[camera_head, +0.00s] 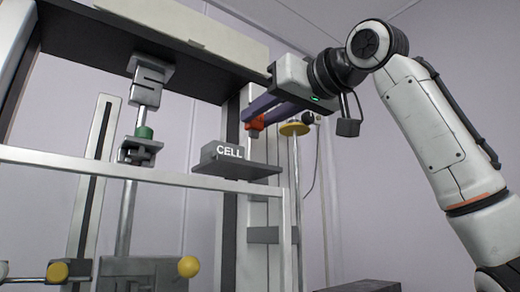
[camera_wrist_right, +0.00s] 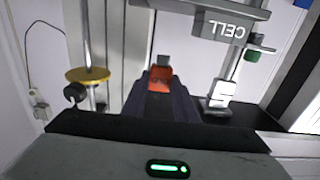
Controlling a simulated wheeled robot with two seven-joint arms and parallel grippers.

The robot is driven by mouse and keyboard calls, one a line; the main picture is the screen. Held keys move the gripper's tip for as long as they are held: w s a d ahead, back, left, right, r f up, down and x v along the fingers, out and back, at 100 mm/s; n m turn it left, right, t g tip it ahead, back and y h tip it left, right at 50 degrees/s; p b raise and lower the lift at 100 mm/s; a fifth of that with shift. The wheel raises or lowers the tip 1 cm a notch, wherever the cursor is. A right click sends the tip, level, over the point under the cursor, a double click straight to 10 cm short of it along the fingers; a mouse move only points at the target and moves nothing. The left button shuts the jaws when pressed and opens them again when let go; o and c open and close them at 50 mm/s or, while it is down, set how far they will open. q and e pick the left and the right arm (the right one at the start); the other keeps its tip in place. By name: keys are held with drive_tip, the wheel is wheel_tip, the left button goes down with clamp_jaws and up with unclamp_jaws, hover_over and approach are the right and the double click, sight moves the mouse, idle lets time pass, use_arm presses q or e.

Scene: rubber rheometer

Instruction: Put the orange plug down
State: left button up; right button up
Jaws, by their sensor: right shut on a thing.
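The orange plug (camera_head: 256,123) is held between the purple fingers of my right gripper (camera_head: 250,113), in the air, above and to the right of the grey CELL block in the head view. In the right wrist view the plug (camera_wrist_right: 160,77) shows at the tips of the closed right gripper (camera_wrist_right: 158,92), with a small grey piece just beyond it. The fingers hide part of the plug. No surface is seen clearly touching it from below. My left gripper is not in view.
The grey CELL block (camera_head: 222,151) sits on a flat plate close to my right gripper. A yellow disc on a post (camera_head: 294,129) stands close to its right. The machine's dark top beam (camera_head: 150,58) is up left. A white rail (camera_head: 130,170) crosses in front.

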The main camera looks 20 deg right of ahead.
sight(255, 134)
wheel_tip(255, 134, down, 2)
drive_tip(key=shift+w, duration=0.15)
drive_tip(key=shift+f, duration=2.05)
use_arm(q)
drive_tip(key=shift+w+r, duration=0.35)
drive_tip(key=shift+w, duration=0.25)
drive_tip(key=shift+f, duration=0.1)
use_arm(e)
drive_tip(key=o, duration=0.7)
drive_tip(key=shift+f, duration=0.1)
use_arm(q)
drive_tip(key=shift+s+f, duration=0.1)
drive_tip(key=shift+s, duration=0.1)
use_arm(e)
drive_tip(key=shift+o, duration=0.4)
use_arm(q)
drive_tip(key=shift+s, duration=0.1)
